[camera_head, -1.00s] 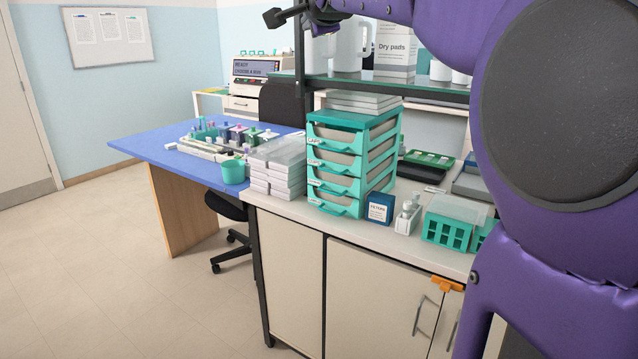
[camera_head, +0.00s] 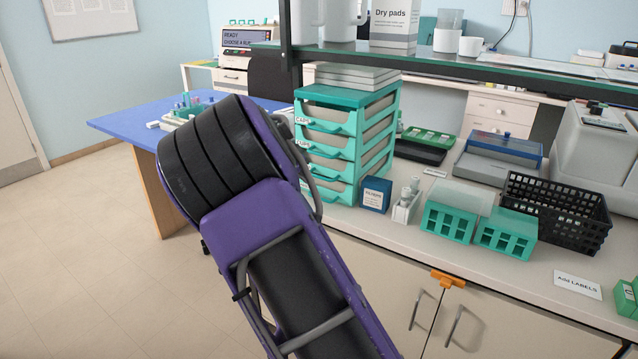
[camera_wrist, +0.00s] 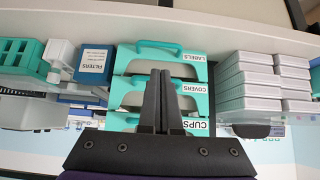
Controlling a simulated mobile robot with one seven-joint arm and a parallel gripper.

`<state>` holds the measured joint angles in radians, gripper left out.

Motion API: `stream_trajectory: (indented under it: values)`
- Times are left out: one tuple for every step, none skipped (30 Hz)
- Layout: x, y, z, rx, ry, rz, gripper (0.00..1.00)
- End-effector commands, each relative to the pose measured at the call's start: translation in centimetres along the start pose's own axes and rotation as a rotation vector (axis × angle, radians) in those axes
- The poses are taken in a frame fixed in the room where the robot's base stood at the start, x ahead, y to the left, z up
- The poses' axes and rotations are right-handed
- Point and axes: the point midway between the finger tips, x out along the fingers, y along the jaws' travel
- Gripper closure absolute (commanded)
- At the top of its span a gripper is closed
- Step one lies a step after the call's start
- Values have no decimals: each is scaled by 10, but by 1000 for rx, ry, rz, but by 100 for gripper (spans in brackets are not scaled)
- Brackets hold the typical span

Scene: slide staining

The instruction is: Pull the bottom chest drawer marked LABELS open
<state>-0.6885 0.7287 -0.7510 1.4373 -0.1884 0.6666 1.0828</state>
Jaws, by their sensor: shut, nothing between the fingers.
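The teal drawer chest (camera_head: 372,97) stands on the white-topped counter in the head view. Its bottom drawer (camera_head: 335,190) looks closed there, partly behind my arm. The wrist view is upside down, so the LABELS drawer (camera_wrist: 190,64) is at the top of the picture, with its curved teal handle. The COVERS drawer (camera_wrist: 198,98) and the CUPS drawer show below it. My gripper (camera_wrist: 160,73) is shut and empty in front of the chest, its fingertips overlapping the COVERS drawer and just under LABELS in the picture. I cannot tell how far off it is. The head view hides my gripper behind my arm.
A blue FILTERS box (camera_head: 375,194) stands right of the chest, with a small white holder (camera_head: 406,206) and teal racks (camera_head: 450,221) beyond. White stacked boxes (camera_wrist: 250,88) stand on its other side. A shelf (camera_head: 430,64) hangs over the counter.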

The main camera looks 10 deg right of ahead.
Motion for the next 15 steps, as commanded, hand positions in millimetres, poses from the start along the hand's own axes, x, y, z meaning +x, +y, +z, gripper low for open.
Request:
stream_trajectory:
  values:
    - [5,1,1,-2,-2,5,100]
    - [8,1,1,-3,-2,6,100]
    - [13,1,1,-3,-2,5,100]
    - [17,1,1,-2,-2,5,100]
    - [22,1,1,-1,-2,5,100]
    - [29,1,2,-1,-3,5,100]
    - [34,1,2,-1,-3,6,100]
    - [41,2,1,-1,-2,6,100]
    - [48,1,1,-1,-1,5,100]
    - [54,2,1,-1,-1,5,100]
    - [59,2,1,-2,-2,5,100]
    - [66,1,1,-1,-2,4,100]
    - [71,1,1,-1,-2,4,100]
    - [76,1,1,0,-1,3,100]
    - [81,1,1,0,-1,2,100]
